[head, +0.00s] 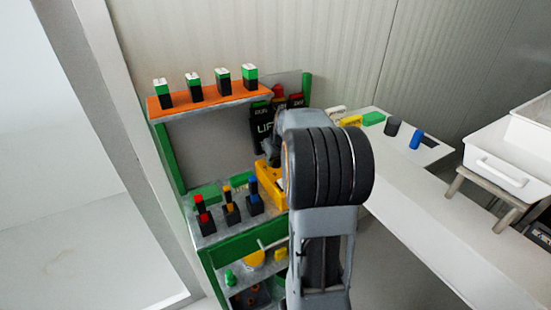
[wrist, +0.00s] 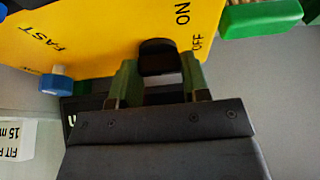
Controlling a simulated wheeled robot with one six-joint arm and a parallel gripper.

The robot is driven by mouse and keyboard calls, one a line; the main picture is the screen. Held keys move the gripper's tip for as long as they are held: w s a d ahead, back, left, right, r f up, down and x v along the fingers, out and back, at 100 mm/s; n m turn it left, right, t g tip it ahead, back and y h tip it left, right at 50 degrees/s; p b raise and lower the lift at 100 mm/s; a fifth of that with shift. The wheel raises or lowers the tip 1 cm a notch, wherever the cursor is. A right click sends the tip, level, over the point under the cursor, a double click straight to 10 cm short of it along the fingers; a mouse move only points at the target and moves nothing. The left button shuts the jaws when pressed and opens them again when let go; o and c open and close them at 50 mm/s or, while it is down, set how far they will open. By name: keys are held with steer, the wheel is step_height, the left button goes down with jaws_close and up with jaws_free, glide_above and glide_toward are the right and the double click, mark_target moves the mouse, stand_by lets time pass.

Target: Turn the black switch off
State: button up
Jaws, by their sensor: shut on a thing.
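The yellow control box (wrist: 95,35) fills the top of the wrist view, with FAST, ON and OFF printed on it upside down or tilted. The black switch (wrist: 159,56) is on its lower edge, with the OFF print nearer to it than ON. My gripper (wrist: 159,75) has a green finger on each side of the switch and is shut on it. The switch's exact tilt is hard to tell. In the head view the yellow box (head: 270,187) is on the green bench, partly behind my arm, which hides the gripper and switch.
A blue knob (wrist: 57,83) sticks out of the box left of my gripper. Red, orange and blue switches (head: 229,209) stand on the bench left of the box. An orange shelf (head: 210,100) with several green-and-black blocks is above. A white table (head: 440,220) is at right.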

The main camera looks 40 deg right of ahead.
steer(key=o, duration=0.6)
steer(key=shift+o, duration=0.2)
steer(key=shift+r, duration=0.1)
steer(key=d+v, duration=0.1)
steer(key=v, duration=1.2)
steer(key=shift+a+r, duration=0.35)
steer(key=shift+a, duration=0.1)
steer(key=shift+s+a, duration=0.1)
steer(key=s+a+f+p, duration=0.1)
steer(key=s+a+f, duration=0.1)
steer(key=s+a, duration=0.2)
steer(key=s+a+f+n, duration=0.1)
steer(key=s+a+f, duration=0.2)
steer(key=a, duration=0.7)
steer(key=s+a+f+g+p, duration=0.1)
steer(key=s+a+f, duration=0.2)
steer(key=s+a, duration=0.2)
steer(key=a, duration=0.3)
steer(key=shift+f+n+y+p, duration=0.2)
steer(key=shift+n+y+p, duration=0.1)
steer(key=shift+n+y, duration=0.1)
